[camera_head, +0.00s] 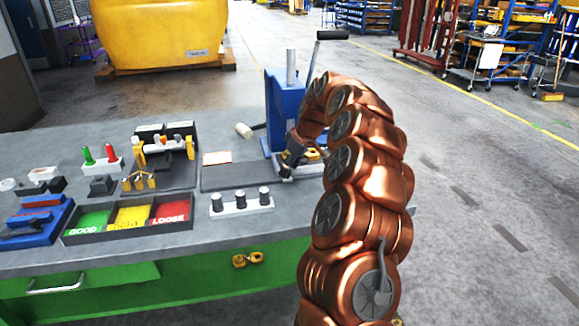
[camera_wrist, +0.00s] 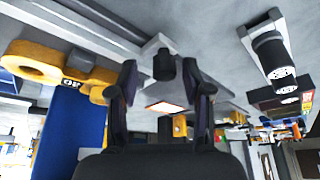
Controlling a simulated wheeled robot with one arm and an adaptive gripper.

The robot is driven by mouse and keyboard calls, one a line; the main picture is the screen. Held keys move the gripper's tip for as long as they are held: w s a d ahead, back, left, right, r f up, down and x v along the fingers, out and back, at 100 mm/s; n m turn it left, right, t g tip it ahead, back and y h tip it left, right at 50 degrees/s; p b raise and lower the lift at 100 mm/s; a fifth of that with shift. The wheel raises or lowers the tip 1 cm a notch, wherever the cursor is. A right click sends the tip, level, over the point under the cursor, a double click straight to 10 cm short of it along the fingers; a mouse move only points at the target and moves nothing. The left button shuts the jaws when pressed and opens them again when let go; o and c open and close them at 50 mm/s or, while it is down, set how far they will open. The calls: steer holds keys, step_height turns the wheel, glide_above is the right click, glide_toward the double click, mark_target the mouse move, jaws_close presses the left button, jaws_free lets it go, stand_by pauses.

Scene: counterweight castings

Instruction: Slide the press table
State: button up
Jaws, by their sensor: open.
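The blue press (camera_head: 283,100) stands at the back right of the bench, with a steel column and a black-gripped lever above it. The grey press table (camera_head: 285,175) is low at its front, mostly hidden by my arm. In the wrist view a grey bar (camera_wrist: 110,38) of the press runs diagonally, and a short dark knob (camera_wrist: 164,68) is near its end. My gripper (camera_head: 290,160) is low at the front of the press. In the wrist view my gripper (camera_wrist: 158,75) is open, its fingers on either side of the knob; contact is not visible.
A white rack with dark pegs (camera_head: 241,203) stands left of my gripper. A tray (camera_head: 130,217) with green, yellow and red compartments lies farther left. A blue fixture (camera_head: 38,222) is at the bench's left. A dark mat (camera_head: 228,176) lies beside the press.

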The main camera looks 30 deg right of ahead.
steer(key=shift+r, duration=0.1)
steer(key=v, duration=1.1)
steer(key=shift+r, duration=0.35)
steer(key=shift+s, duration=0.1)
